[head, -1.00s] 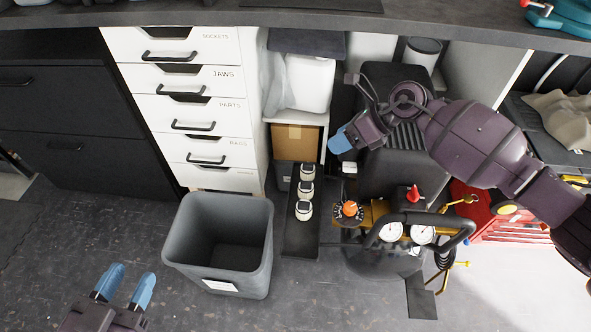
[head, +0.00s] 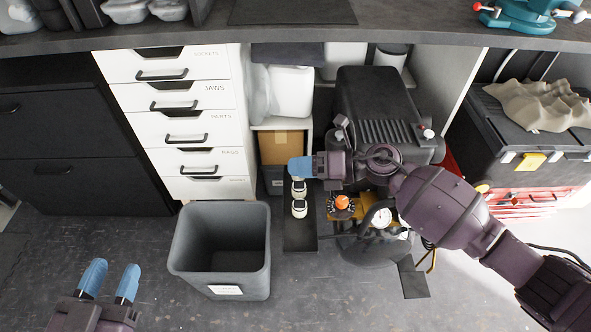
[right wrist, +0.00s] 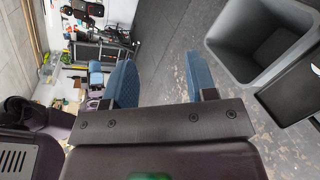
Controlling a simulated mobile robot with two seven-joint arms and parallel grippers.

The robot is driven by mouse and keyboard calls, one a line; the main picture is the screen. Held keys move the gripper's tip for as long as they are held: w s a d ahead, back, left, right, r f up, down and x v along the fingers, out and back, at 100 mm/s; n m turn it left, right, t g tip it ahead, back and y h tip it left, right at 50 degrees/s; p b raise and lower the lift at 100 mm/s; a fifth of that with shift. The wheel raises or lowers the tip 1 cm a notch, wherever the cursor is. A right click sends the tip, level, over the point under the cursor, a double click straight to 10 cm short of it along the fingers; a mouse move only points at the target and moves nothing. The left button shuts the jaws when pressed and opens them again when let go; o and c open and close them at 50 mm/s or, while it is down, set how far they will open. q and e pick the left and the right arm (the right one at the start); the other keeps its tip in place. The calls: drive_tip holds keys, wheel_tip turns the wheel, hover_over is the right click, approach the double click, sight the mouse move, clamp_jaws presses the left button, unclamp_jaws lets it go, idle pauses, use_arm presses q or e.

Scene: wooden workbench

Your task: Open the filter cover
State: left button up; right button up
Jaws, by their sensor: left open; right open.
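A black air compressor (head: 372,100) with a ribbed housing stands under the bench in the head view. Below it are an orange knob (head: 343,202) and a round gauge (head: 381,217). I cannot make out a filter cover for certain; my right arm hides part of the compressor. My right gripper (head: 299,168) is left of the compressor, above a row of small white-and-black canisters (head: 299,208). It is open with nothing between its blue fingers in the right wrist view (right wrist: 162,76). My left gripper (head: 110,276) is open and empty at the lower left.
The canisters stand on a dark strip (head: 300,239). A grey bin (head: 221,287) stands on the floor beside it, before a white drawer unit (head: 180,125). A cardboard box (head: 281,148) is behind my right gripper. A black toolbox (head: 520,160) is at right. Floor between left gripper and bin is clear.

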drive_tip(key=shift+s+a+r+m+t+y, duration=0.15)
drive_tip(key=shift+s+m+t+y, duration=0.15)
drive_tip(key=shift+s+m, duration=0.15)
drive_tip(key=shift+w, duration=0.1)
